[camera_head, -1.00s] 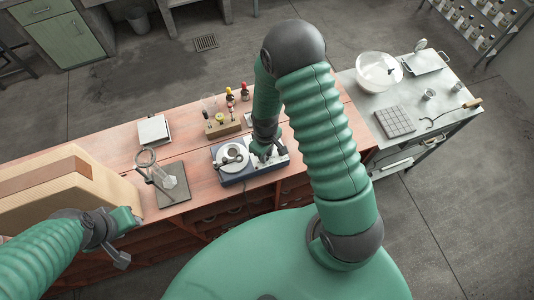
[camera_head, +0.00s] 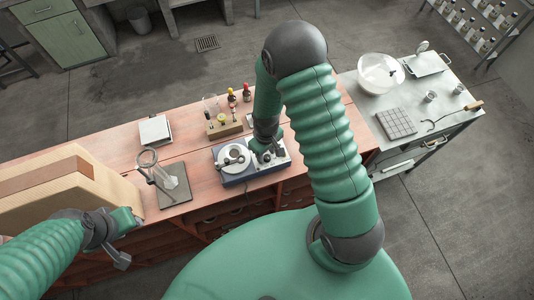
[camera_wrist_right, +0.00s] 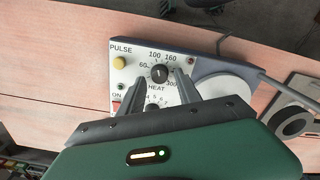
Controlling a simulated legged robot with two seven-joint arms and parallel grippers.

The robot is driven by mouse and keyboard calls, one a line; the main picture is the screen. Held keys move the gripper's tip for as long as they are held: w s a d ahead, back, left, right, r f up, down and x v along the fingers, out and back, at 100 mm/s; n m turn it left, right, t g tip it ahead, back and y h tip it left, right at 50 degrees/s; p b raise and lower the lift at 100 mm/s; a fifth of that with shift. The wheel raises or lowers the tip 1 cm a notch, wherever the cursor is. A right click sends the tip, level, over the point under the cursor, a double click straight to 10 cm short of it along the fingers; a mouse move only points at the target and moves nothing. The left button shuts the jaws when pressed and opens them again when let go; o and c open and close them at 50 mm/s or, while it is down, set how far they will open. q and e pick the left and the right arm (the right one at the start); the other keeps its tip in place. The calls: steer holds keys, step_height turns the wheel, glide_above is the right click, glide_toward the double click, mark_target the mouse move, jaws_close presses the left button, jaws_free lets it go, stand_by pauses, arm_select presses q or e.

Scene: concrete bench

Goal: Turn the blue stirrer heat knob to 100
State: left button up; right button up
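The blue stirrer (camera_head: 240,177) stands on the red bench with a round white plate (camera_head: 232,157) and a white control panel. In the right wrist view its panel (camera_wrist_right: 124,84) carries a dark heat knob (camera_wrist_right: 159,72) inside a dial marked 60, 100, 160 and 300. The knob's pointer is too small to read surely. My right gripper (camera_wrist_right: 159,77) is open, its two fingertips on either side of the heat knob with gaps visible. In the head view my right gripper (camera_head: 264,152) is over the panel. My left gripper (camera_head: 128,222) is at the lower left, away from the stirrer.
A second knob (camera_wrist_right: 152,105) sits close below the heat knob, partly hidden by my gripper. A yellow button (camera_wrist_right: 119,63) is on the panel. A glass flask stand (camera_head: 172,190) is left of the stirrer, a wooden block with bottles (camera_head: 224,126) behind it.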

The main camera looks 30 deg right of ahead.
mark_target(267, 157)
steer(key=shift+s, duration=0.1)
step_height(267, 157, up, 17)
steer(key=b, duration=0.2)
steer(key=shift+f, duration=0.2)
steer(key=shift+m, duration=0.3)
step_height(267, 157, down, 16)
steer(key=shift+s+f, duration=0.1)
steer(key=shift+f, duration=0.3)
